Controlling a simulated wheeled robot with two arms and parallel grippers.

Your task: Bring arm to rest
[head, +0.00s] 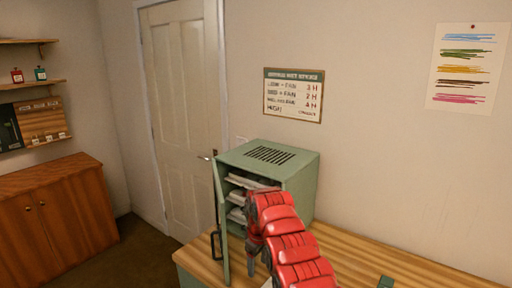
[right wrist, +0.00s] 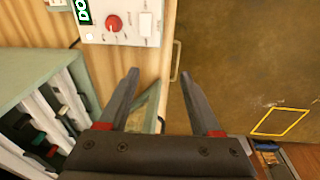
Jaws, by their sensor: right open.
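My right arm, red and segmented, reaches up from the bottom of the head view. Its dark gripper (head: 256,250) hangs in front of the green cabinet, by the open door. White shelves or trays show inside; in the right wrist view the cabinet (right wrist: 45,75) is at the left. My left gripper is in neither view.
The wooden table top (head: 375,255) runs right from the cabinet; a small green object (head: 385,282) lies on it. A panel with a red knob (right wrist: 113,23) shows beyond the fingers. A yellow rectangle (right wrist: 280,122) marks the brown floor. A wooden cupboard (head: 60,215) stands left.

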